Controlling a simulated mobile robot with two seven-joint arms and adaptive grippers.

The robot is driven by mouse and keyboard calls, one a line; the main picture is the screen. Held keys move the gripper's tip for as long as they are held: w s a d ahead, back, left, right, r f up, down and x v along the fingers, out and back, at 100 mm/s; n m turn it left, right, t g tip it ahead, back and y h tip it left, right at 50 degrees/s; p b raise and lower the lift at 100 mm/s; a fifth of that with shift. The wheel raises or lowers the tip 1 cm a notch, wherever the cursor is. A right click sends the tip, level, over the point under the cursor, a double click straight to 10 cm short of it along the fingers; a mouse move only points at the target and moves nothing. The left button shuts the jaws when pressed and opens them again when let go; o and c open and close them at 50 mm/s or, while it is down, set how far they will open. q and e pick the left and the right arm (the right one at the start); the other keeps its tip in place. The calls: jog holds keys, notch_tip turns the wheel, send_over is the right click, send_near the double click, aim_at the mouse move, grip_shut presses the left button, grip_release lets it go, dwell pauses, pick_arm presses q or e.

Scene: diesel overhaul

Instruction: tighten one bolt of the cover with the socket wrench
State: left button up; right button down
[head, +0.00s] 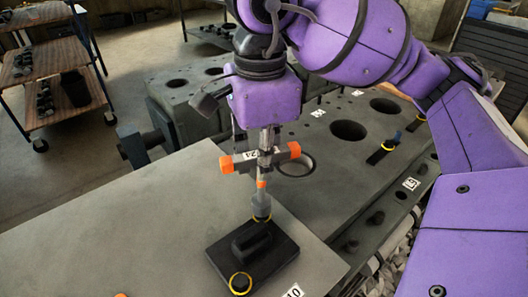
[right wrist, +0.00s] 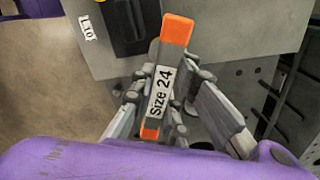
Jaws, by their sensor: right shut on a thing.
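The socket wrench (head: 242,160) has a grey T-shaped body with orange ends and stands upright. Its label "Size 24" shows in the right wrist view (right wrist: 160,92). My right gripper (head: 264,148) is shut on its crossbar. The wrench's lower end is at the yellow-ringed bolt (head: 261,217) at the far corner of the black cover (head: 275,262); I cannot tell whether it is fully seated. The cover lies on a grey plate, with a raised block in its middle. A second yellow-ringed bolt (head: 240,283) is at its near corner. My left gripper is not in view.
The grey plate (head: 120,235) has bare room left of the cover. Behind it lies the dark engine block (head: 335,165) with round bores. A wooden shelf cart (head: 55,115) stands at the far left. A small orange tip (head: 120,295) shows at the bottom edge.

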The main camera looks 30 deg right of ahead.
jog(key=n+b, duration=0.1)
jog(key=n, duration=0.3)
jog(key=shift+f, duration=0.15)
jog(key=shift+n+b, duration=0.4)
jog(key=shift+n, duration=0.6)
jog(key=n+b, duration=0.1)
jog(key=n, duration=0.4)
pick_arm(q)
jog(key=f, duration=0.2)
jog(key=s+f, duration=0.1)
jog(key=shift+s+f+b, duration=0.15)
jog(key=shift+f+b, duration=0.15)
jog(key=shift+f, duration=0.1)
pick_arm(e)
jog(key=n, duration=0.5)
jog(key=shift+d, duration=0.1)
